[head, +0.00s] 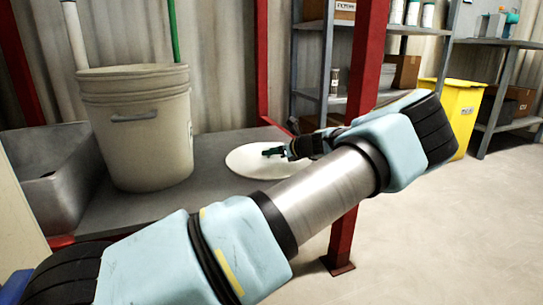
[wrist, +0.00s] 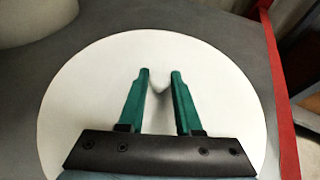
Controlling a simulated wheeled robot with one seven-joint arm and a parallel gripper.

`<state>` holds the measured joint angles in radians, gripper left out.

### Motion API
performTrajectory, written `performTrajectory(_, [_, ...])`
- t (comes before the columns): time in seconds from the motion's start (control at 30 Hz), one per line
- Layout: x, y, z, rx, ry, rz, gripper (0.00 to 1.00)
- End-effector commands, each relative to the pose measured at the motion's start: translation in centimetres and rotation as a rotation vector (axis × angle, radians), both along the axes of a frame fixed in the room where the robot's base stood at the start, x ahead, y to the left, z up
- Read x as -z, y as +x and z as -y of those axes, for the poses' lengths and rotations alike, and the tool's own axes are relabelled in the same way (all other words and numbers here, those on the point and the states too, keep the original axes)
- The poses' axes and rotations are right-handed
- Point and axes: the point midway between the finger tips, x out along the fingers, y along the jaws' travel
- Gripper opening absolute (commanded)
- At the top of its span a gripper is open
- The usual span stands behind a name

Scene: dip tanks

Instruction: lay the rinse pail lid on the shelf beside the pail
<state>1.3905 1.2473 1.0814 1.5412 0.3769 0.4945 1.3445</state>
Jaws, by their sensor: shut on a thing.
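The rinse pail lid (head: 242,161) is a flat, round, off-white disc at the right part of the grey shelf (head: 215,193), to the right of the pail. It lies level, at or just above the shelf; I cannot tell if it fully rests. My gripper (head: 273,152) is over the lid, its green fingers shut on the lid's small knob. The lid fills much of the wrist view (wrist: 90,95), with the knob between the fingers (wrist: 160,75). The beige rinse pail (head: 140,135) stands upright and open, with sticks rising from or behind it.
A grey tank (head: 50,185) stands left of the pail. Red posts (head: 358,130) frame the shelf; a red edge (wrist: 279,90) runs close to the lid's right side. A yellow bin (head: 455,110) and grey racks stand behind. Floor at right is clear.

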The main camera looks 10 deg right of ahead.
Motion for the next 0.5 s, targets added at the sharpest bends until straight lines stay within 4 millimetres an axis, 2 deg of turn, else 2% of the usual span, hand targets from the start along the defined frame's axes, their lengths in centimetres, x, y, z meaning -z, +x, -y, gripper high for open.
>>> performTrajectory(0.27, [-0.11, 0.04, 0.00, 0.000, 0.001, 0.002, 0.00])
performTrajectory(0.3, [0.05, 0.02, 0.00, 0.000, 0.000, 0.001, 0.36])
performTrajectory(0.5, [0.04, 0.01, 0.01, 0.000, 0.000, 0.000, 0.58])
